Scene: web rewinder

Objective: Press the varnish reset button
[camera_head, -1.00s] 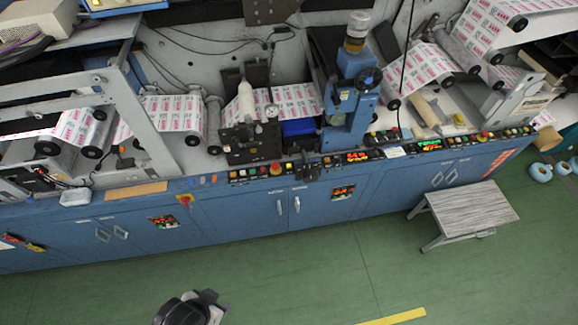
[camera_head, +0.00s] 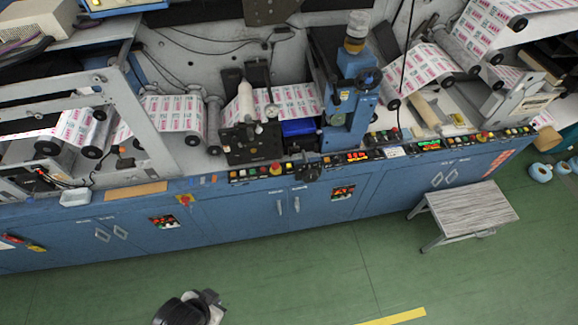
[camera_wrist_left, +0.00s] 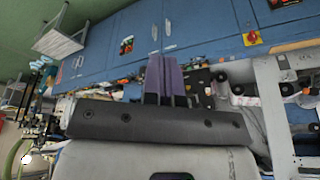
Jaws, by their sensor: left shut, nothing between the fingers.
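The button strip (camera_head: 245,176) runs along the front edge of the blue machine in the head view, with several small coloured buttons and lit displays. I cannot tell which one is the varnish reset button; the labels are too small to read. My left gripper (camera_head: 208,298) is low in the head view, over the green floor and well apart from the strip. In the left wrist view, its two purple fingers (camera_wrist_left: 163,76) are together with nothing between them. Behind them the cabinet front and strip show upside down. My right gripper is not in view.
A red and yellow emergency switch (camera_head: 186,200) sits on the cabinet front. A dark part (camera_head: 308,172) stands out before the strip. A grey-topped stool (camera_head: 472,206) stands at the right. The floor (camera_head: 300,265) before the cabinets is mostly clear.

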